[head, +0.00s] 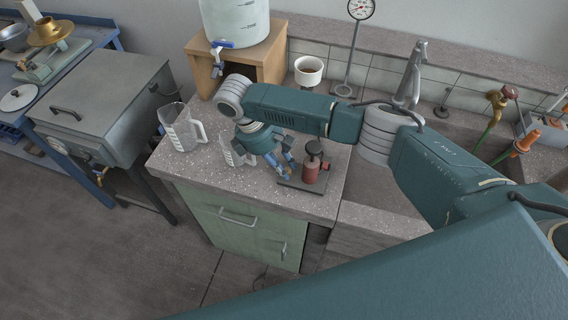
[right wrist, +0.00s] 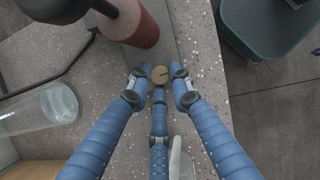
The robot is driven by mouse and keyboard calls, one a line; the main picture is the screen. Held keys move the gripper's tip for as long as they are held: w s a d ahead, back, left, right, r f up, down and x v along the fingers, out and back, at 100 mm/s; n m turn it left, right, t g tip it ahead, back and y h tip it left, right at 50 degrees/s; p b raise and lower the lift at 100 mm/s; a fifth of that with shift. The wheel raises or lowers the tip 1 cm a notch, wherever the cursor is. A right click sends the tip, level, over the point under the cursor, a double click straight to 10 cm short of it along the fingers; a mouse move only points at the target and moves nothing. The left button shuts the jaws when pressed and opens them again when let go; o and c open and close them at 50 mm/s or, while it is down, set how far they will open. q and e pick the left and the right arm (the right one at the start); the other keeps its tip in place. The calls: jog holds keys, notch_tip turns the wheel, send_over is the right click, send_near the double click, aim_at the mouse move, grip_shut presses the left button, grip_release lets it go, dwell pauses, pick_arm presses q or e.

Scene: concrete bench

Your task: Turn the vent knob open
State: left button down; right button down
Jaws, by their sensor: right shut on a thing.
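In the head view my right gripper (head: 281,170) reaches down to the left end of a dark base plate (head: 300,184). A red cylinder (head: 310,172) with a black top stands on that plate, and it also shows in the right wrist view (right wrist: 134,22). The fingers mostly hide the knob in the head view. My left gripper is not in view.
A clear measuring jug (head: 181,130) stands left of my arm, and a second jug (head: 232,152) stands close beside my gripper. A water tank (head: 235,22) on a wooden stand (head: 268,52) is behind. The speckled worktop (head: 190,172) is bare at its front left.

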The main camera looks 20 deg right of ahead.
jog(key=n+t+p, duration=0.1)
jog(key=n+p, duration=0.1)
jog(key=n+t+p, duration=0.1)
jog(key=n+p, duration=0.2)
jog(key=s+n+t+p, duration=0.1)
jog(key=n+p, duration=0.1)
jog(key=p, duration=0.1)
jog(key=shift+a+r+n, duration=0.1)
jog(key=shift+r+n, duration=0.1)
jog(key=shift+n, duration=0.1)
jog(key=n+t+p, duration=0.1)
jog(key=n+p, duration=0.2)
jog(key=shift+s+n+y, duration=0.15)
jog(key=shift+n+y, duration=0.15)
jog(key=n+p, duration=0.1)
jog(key=n+t+p, duration=0.1)
jog(key=n, duration=0.1)
jog(key=shift+s+d+f+y, duration=0.15)
jog(key=shift+d+y, duration=0.05)
jog(key=shift+y, duration=0.2)
jog(key=shift+s+d+f+n+t+y+p, duration=0.1)
jog(key=shift+n+t+y+p, duration=0.15)
jog(key=shift+n, duration=0.65)
jog(key=shift+f+n+t+y+p, duration=0.15)
jog(key=shift+n+y+p, duration=0.1)
jog(key=shift+n, duration=0.95)
jog(key=c, duration=1.8)
grip_release()
jog(key=shift+o, duration=0.9)
jog(key=shift+r, duration=0.15)
